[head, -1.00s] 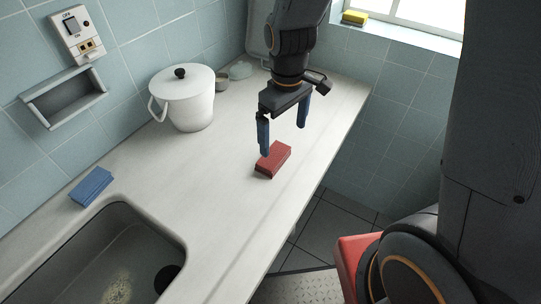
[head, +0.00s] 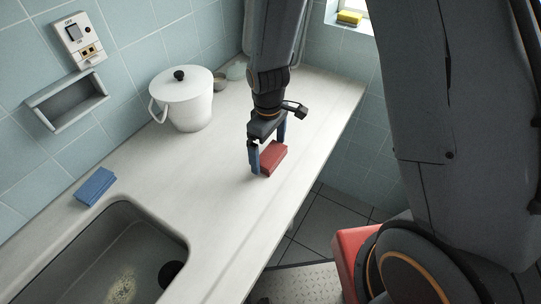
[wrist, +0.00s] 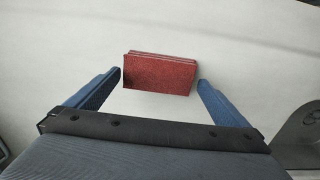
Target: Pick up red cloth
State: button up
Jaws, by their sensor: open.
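The red cloth (head: 273,158) is a folded block lying flat on the pale counter. In the wrist view the red cloth (wrist: 160,73) lies just beyond the fingertips, roughly centred between them. My gripper (head: 266,165) is open, pointing down at the cloth, with its blue fingers low near the counter. In the wrist view my gripper (wrist: 160,84) shows a finger on each side, with a small gap to the cloth's left and right ends. It holds nothing.
A white lidded pot (head: 183,102) stands behind left, with small bowls (head: 237,71) further back. A blue folded cloth (head: 96,187) lies beside the sink (head: 75,262) at front left. The counter between sink and red cloth is clear. A yellow sponge (head: 349,18) sits on the window sill.

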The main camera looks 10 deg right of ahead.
aim_at(269, 154)
jog(key=shift+f, duration=0.4)
jog(key=c, duration=0.9)
jog(key=shift+r, duration=0.1)
jog(key=shift+c, duration=0.2)
notch_tip(269, 154, up, 10)
jog(key=b, duration=0.2)
